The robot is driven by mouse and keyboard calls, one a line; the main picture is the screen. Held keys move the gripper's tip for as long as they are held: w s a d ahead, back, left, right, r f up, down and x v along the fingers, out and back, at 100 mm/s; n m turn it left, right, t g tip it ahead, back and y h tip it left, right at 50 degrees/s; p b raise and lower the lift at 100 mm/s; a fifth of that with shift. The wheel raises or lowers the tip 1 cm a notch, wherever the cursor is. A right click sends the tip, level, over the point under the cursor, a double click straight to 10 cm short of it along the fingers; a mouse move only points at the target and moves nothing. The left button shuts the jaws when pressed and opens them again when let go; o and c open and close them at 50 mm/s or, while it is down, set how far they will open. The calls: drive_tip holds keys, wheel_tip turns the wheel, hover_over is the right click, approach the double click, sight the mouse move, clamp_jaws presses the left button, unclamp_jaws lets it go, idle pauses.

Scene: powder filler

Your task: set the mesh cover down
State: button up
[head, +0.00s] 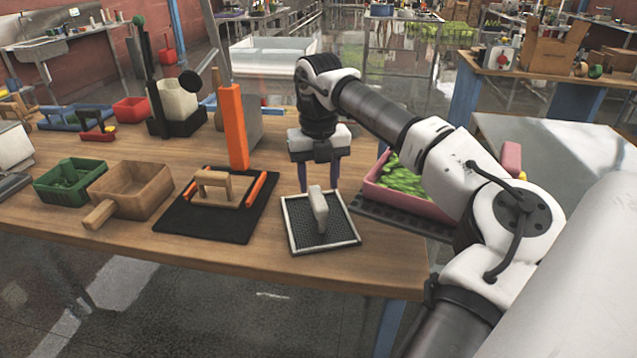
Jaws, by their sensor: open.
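The mesh cover (299,235) is a flat dark mesh square with a pale frame and an upright light grey handle (319,208). It lies flat on the wooden table near the front edge, right of the black mat. My gripper (319,188) points down just behind and above the cover. Its two blue fingers are apart, one on each side of the handle in the picture. The fingers appear clear of the handle, but I cannot tell their exact depth relative to it.
A black mat (185,222) left of the cover holds a wooden-handled tool. An orange upright (233,127) stands behind it. A wooden box (130,188) and a green basket (70,180) stand farther left. A pink tray (398,198) of green pods is close on the right.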

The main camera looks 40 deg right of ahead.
sight(318, 196)
wheel_tip(318, 196, up, 6)
drive_tip(key=p, duration=0.3)
drive_tip(key=shift+f, duration=0.2)
